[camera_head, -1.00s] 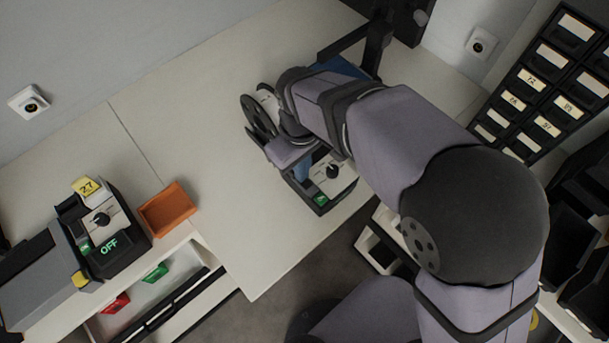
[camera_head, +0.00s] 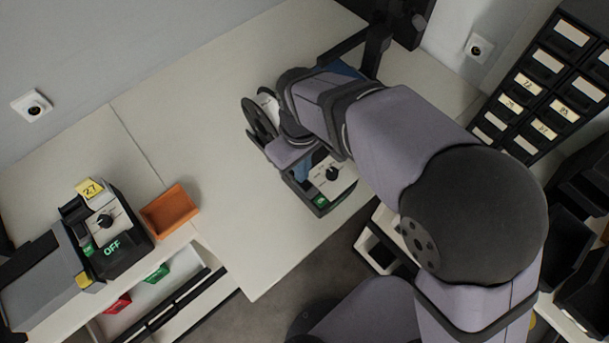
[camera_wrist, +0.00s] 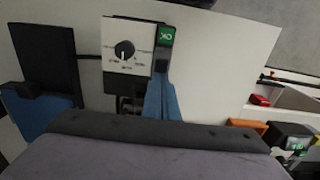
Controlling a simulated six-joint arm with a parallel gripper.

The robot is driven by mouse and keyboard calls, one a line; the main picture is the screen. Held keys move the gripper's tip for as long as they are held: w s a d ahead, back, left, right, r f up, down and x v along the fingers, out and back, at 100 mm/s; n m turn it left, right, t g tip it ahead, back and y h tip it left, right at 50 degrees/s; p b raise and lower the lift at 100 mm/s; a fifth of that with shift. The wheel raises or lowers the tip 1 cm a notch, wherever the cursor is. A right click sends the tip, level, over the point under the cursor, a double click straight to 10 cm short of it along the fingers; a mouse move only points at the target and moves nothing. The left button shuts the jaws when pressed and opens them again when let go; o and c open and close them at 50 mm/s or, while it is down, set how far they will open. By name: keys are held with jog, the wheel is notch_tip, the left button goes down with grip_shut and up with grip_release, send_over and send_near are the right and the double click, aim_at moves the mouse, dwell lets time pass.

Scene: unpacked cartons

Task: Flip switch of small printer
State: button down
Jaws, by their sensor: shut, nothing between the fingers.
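A small printer (camera_head: 340,175) with a pale panel, a black dial and a lit green display stands near the table's front edge, partly under my wrist. In the wrist view its pale dial panel (camera_wrist: 126,50) and green display (camera_wrist: 167,38), which seems to read OK upside down, face the camera. My gripper (camera_wrist: 160,80), with blue fingers, is shut and empty at the printer, close beside the panel's edge. It also shows in the head view (camera_head: 302,172). I cannot tell whether it touches the printer. I cannot make out the switch; my fingers and wrist cover part of the printer.
A dark reel (camera_head: 260,119) stands just left of my wrist. A second machine (camera_head: 122,250) with a dial, a green OFF display and a yellow 27 tag stands at left, beside an orange tray (camera_head: 170,211). A drawer rack (camera_head: 545,85) is at right.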

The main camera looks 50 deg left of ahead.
jog(key=shift+r+p, duration=2.05)
jog(key=shift+r, duration=0.6)
jog(key=s+d+f+m+h, duration=0.1)
jog(key=d+f+m, duration=0.15)
jog(key=d, duration=0.35)
jog(key=d+f+m, duration=0.1)
jog(key=d+f, duration=0.2)
jog(key=d, duration=0.2)
jog(key=w+d+r+m, duration=0.1)
jog(key=w+d+m, duration=0.3)
jog(key=d, duration=0.6)
jog(key=w+d+r+m, duration=0.2)
jog(key=d+m, duration=0.3)
jog(key=d, duration=0.6)
jog(key=w+d+r+m+y+b, duration=0.1)
jog(key=w+d+m, duration=0.4)
jog(key=d, duration=0.5)
jog(key=shift+w+d+r, duration=0.2)
jog(key=shift+w+r, duration=0.05)
jog(key=shift+w, duration=0.05)
jog(key=shift+m, duration=0.25)
